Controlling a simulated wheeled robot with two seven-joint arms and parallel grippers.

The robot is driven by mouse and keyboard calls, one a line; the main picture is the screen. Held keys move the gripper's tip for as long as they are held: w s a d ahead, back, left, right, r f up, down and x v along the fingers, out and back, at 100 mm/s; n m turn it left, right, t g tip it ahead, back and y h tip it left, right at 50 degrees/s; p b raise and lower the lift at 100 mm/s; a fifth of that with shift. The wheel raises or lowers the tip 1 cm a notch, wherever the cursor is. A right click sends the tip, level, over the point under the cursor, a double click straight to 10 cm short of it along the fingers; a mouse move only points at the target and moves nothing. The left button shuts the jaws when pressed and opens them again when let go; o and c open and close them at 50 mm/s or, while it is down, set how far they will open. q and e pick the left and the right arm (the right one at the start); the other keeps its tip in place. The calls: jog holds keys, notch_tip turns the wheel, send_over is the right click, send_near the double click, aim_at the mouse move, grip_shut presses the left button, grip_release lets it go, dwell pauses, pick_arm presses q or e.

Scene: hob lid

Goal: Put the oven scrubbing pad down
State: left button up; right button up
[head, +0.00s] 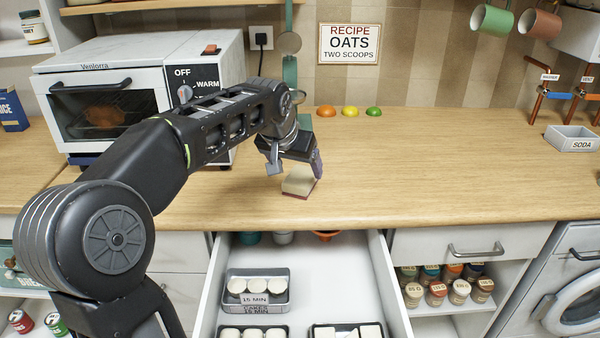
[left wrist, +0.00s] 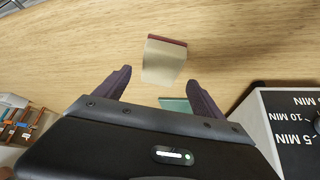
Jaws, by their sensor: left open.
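The scrubbing pad (head: 299,181) is a cream block with a dark red layer along one side. It rests on the wooden counter, near its front edge, above the open drawer. My left gripper (head: 295,171) is just above and behind it. In the left wrist view the pad (left wrist: 164,60) lies just beyond the fingertips, between their lines and apart from both. The left gripper's fingers (left wrist: 160,82) are spread wide with nothing between them. My right gripper is not in view.
An open drawer (head: 378,270) holds tins (head: 257,289) below the counter edge. A toaster oven (head: 140,85) stands at the left. Coloured domes (head: 350,112) sit at the back, and a soda tray (head: 572,138) at the right. The counter (head: 430,170) right of the pad is clear.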

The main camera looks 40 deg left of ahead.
pick_arm(q)
jog(key=v, duration=0.7)
jog(key=shift+c, duration=0.3)
dwell(1.2)
